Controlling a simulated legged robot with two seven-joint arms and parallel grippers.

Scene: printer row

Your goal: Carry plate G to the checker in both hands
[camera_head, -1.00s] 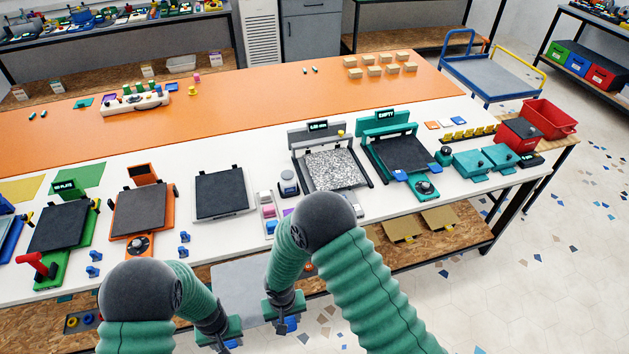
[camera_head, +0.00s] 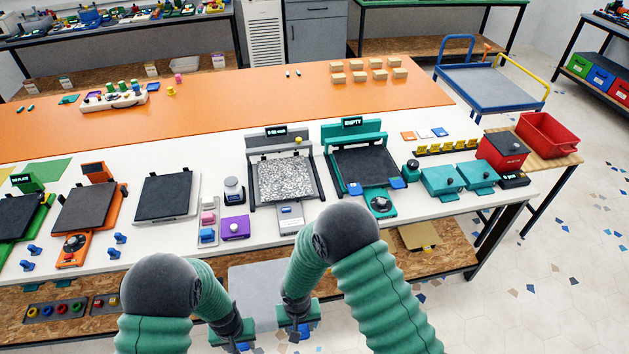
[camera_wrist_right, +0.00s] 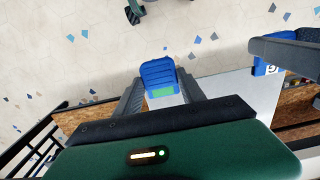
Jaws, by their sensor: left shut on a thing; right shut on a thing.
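Plate G (camera_head: 262,290) is a flat light-grey plate in front of the bench's front edge, partly hidden by my arms. My left gripper (camera_head: 238,345) is shut on the plate's left side. My right gripper (camera_head: 299,332) is shut on a blue handle (camera_wrist_right: 158,74) on its right side. The right wrist view shows a "G" label (camera_wrist_right: 272,69) near the other blue grip, beside my left gripper (camera_wrist_right: 290,50). On the bench, a grey-framed station (camera_head: 285,178) has a speckled bed and small display. A teal station (camera_head: 366,166) reads "EMPTY". I cannot tell which is the checker.
Printers with dark beds (camera_head: 168,196) stand at the left of the white bench. A purple box (camera_head: 235,227) sits near its front edge. Teal boxes (camera_head: 443,181) and red bins (camera_head: 546,134) are at the right. The tiled floor at right (camera_head: 560,260) is clear.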

